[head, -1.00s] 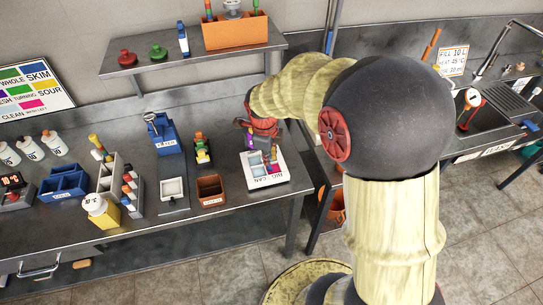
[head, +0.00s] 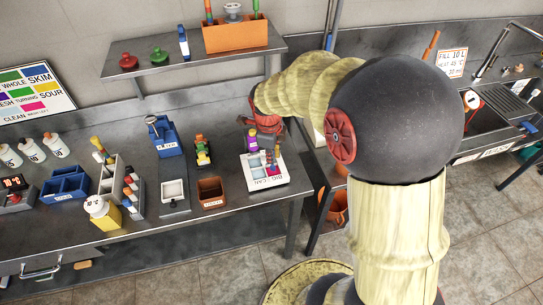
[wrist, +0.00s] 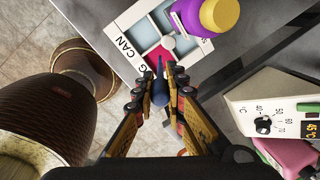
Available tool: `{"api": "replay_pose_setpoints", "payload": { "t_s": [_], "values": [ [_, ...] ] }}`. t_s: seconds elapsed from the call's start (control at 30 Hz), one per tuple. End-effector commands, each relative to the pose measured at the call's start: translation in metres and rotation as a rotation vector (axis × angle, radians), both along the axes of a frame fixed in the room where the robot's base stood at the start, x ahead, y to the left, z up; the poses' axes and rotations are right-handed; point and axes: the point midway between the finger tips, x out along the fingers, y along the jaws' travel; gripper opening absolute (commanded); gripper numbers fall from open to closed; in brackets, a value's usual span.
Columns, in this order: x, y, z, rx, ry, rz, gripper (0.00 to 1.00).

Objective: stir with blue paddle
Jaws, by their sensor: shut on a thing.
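My gripper (wrist: 160,88) is shut on a small dark blue thing (wrist: 160,93) with a narrow tip, seen end-on in the wrist view. I cannot tell whether it is part of a paddle. It is above the white "BIG CAN" tray (wrist: 192,55), which has light blue and pink squares. In the head view my gripper (head: 271,158) is over the same tray (head: 280,182) at the bench's right end. A purple bottle with a yellow top (wrist: 221,13) stands at the tray's far side. A blue pole (head: 333,28) stands by the wall, partly hidden by my arm.
A white device with a dial (wrist: 270,105) and a pink thing (wrist: 290,155) are right of my gripper in the wrist view. A brown box (head: 211,192) and a blue holder (head: 165,137) stand on the bench. A sink (head: 483,120) is at the right.

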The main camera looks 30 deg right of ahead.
Motion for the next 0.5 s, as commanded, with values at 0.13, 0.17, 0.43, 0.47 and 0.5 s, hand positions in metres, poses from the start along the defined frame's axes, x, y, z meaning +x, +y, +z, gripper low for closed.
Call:
{"api": "replay_pose_setpoints", "payload": {
  "t_s": [0.13,0.17,0.43,0.47,0.5],
  "values": [
    [0.000,0.000,0.013,0.000,-0.001,0.000,0.00],
    [0.001,0.000,0.016,0.000,-0.001,0.000,0.00],
    [0.000,0.000,0.035,0.000,0.000,0.000,0.00],
    [0.000,0.000,0.037,0.000,0.000,0.000,0.00],
    [0.000,0.000,0.040,-0.001,-0.001,0.000,0.00]
  ]
}}
